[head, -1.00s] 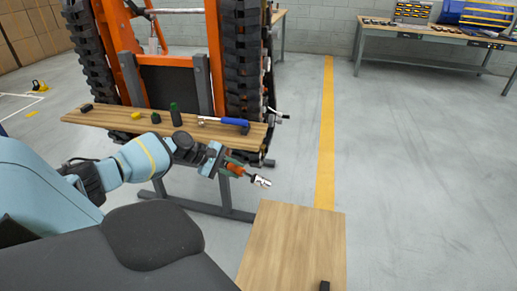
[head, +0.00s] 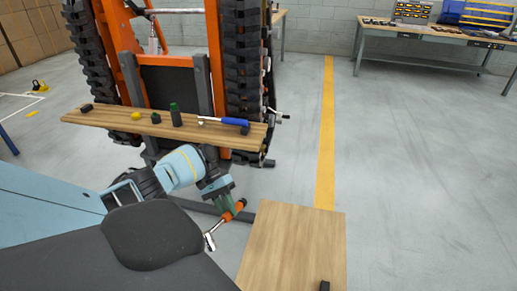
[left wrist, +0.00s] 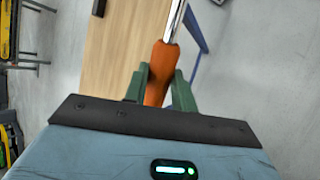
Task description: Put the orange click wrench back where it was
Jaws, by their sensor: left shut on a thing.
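The orange click wrench (head: 236,209) is in my left gripper (head: 230,208), which is shut on its orange handle. Its metal head points down and to the left in the head view. The left wrist view shows the orange handle (left wrist: 158,78) between the green fingers of the gripper (left wrist: 160,88), with the metal shaft running up out of the picture. The wrench is in the air, near the left edge of the small wooden table (head: 290,240). My right gripper is not in view.
A wooden board (head: 100,118) before the orange tracked machine bears black blocks, a yellow item, a green bottle (head: 176,115) and a blue-handled tool (head: 235,121). A black block (head: 324,286) sits on the small table's near right part; the rest of its visible top is bare.

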